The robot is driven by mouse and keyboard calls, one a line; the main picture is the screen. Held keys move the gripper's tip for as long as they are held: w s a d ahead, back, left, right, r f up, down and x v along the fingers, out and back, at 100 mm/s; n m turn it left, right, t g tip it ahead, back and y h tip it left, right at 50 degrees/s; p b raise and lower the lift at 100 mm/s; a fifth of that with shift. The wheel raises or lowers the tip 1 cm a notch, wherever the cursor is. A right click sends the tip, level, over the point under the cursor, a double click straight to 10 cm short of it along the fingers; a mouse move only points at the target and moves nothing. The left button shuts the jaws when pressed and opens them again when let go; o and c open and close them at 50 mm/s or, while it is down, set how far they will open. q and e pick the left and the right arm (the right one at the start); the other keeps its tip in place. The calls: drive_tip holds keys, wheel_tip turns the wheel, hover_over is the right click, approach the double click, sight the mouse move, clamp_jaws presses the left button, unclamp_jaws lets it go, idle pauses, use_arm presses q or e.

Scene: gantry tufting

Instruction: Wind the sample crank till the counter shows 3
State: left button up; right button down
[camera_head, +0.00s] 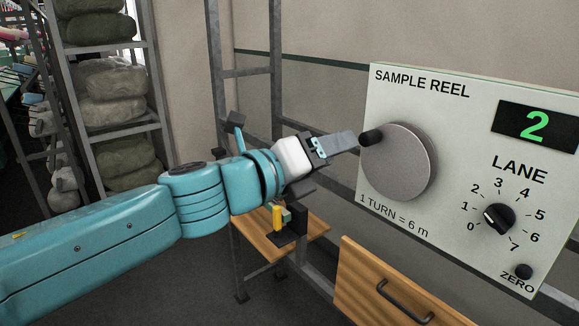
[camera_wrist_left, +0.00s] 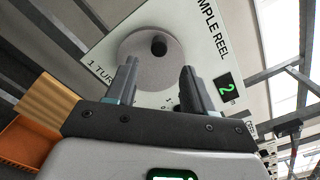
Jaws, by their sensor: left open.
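The sample reel panel (camera_head: 385,105) is pale, with a round grey crank disc (camera_head: 405,165) on its left side. A black crank knob (camera_head: 372,137) sticks out near the disc's upper left rim. The green counter (camera_head: 537,125) shows 2. My left gripper (camera_head: 350,141) comes in from the left with its fingertips close to the knob. In the left wrist view the fingers (camera_wrist_left: 158,82) are apart, with the disc (camera_wrist_left: 142,72) beyond them and the knob (camera_wrist_left: 158,46) ahead, not between the fingers. The right gripper is in neither view.
A lane dial (camera_head: 498,217) and a black zero button (camera_head: 523,271) sit on the panel's lower right. A wooden drawer (camera_head: 400,290) is below it. A small wooden shelf (camera_head: 262,240) stands below my arm. Shelves with wrapped bundles (camera_head: 110,90) are at the left.

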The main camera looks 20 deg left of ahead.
use_arm(q)
drive_tip(key=v, duration=0.9)
drive_tip(key=shift+p, duration=0.3)
